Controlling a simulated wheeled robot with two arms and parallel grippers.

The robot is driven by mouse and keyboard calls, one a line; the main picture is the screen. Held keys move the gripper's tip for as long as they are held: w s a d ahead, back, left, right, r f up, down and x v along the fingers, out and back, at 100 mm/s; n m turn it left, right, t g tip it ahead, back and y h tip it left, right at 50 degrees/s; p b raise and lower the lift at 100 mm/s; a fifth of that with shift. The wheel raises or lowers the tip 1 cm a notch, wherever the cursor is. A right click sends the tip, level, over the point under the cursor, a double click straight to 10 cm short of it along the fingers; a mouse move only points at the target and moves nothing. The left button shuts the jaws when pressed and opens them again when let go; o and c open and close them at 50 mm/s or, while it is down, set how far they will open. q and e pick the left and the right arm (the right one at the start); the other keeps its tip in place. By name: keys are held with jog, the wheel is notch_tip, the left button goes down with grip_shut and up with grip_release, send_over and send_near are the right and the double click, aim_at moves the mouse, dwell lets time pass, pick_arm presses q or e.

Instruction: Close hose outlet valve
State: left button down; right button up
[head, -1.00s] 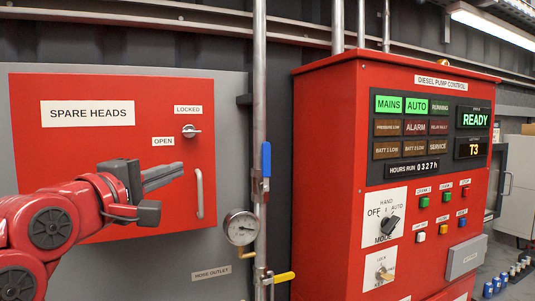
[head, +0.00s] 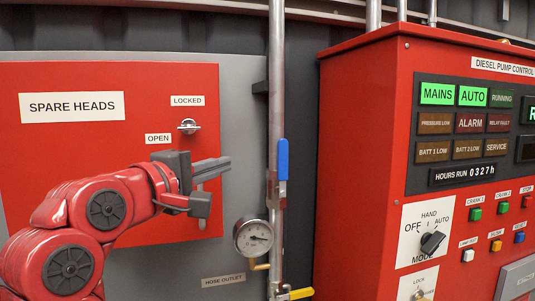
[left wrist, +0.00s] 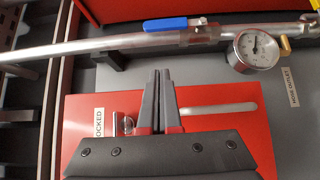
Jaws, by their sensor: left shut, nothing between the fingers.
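A yellow lever (head: 298,293) sits at the bottom edge of the head view, right of the HOSE OUTLET label (head: 223,280), sticking out to the right of the vertical pipe (head: 276,90). Higher on that pipe a blue lever (head: 283,159) stands upright, along the pipe. The blue lever also shows in the left wrist view (left wrist: 178,24). My left gripper (head: 228,164) is shut and empty in front of the red cabinet, left of the blue lever and apart from it. Its closed fingers show in the left wrist view (left wrist: 162,76). My right gripper is out of view.
A pressure gauge (head: 253,237) hangs beside the pipe, between the two levers. The red SPARE HEADS cabinet (head: 100,150) has a latch (head: 188,126) and a handle, partly hidden by my gripper. The red pump control panel (head: 365,120) juts out on the right.

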aim_at(283, 169)
pick_arm(q)
jog(key=w+d+p, duration=0.8)
jog(key=w+p, duration=0.1)
jog(key=shift+w+f, duration=0.15)
jog(key=shift+f, duration=0.05)
dwell(0.3)
jog(key=shift+d, duration=0.1)
